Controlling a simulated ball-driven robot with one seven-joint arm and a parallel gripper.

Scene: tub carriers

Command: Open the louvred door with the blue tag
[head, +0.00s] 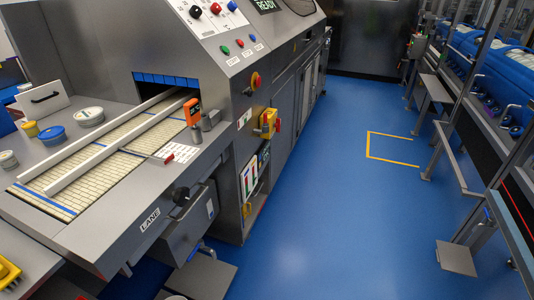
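I cannot make out a louvred door with a blue tag in the head view. Tall grey door panels (284,108) line the aisle side of the grey machine, seen at a steep angle. Another pale panel (309,82) stands farther along it. Any slats or tags on these panels are too small or too oblique to tell. My gripper is not in view.
A conveyor lane (105,160) enters the machine at left. A grey box (190,222) juts out below it, near a low grey plate (200,278). The blue floor (335,190) is clear down the aisle. A railed line with blue tubs (490,52) bounds the right.

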